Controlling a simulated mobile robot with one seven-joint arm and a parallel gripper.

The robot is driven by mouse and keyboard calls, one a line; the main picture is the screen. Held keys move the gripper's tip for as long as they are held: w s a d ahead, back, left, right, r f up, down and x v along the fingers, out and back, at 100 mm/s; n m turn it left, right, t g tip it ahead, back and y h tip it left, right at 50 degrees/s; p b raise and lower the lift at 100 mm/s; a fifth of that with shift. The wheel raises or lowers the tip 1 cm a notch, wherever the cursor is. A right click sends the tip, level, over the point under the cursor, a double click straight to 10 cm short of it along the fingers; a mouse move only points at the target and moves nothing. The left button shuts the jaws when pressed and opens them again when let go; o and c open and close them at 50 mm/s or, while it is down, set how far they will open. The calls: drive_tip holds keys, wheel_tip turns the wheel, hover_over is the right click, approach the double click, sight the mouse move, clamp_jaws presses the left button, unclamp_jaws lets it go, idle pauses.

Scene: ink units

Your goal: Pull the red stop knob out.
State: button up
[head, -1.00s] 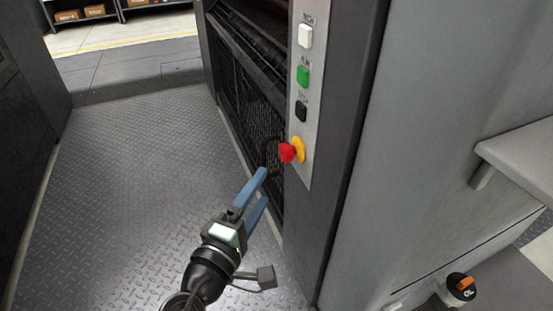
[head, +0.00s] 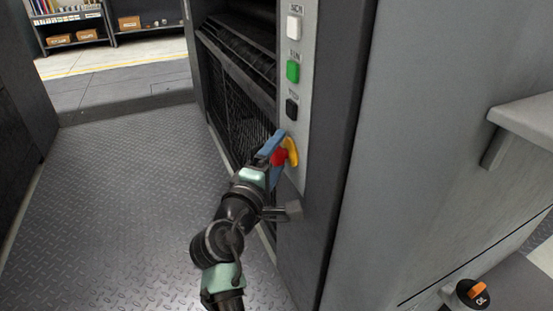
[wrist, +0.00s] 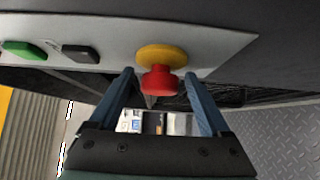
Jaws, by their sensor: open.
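The red stop knob (head: 279,157) stands out from a yellow collar (head: 292,151) at the lower end of the grey button panel. My gripper (head: 275,150) is at the knob, its blue fingers partly covering it in the head view. In the wrist view the red knob (wrist: 160,80) lies between the two blue fingers of my gripper (wrist: 161,88), with a visible gap on each side. The gripper is open and not closed on the knob. The yellow collar (wrist: 162,56) sits behind the knob against the panel.
Above the knob on the panel are a black button (head: 292,108), a green button (head: 293,71) and a white button (head: 294,28). A grey shelf (head: 525,118) juts out at right, with an oil container (head: 474,294) below. The tread-plate floor (head: 120,200) at left is clear.

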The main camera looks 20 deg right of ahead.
clamp_jaws()
idle(0.4)
drive_tip(key=shift+a+p, duration=0.45)
drive_tip(key=shift+a, duration=0.55)
unclamp_jaws()
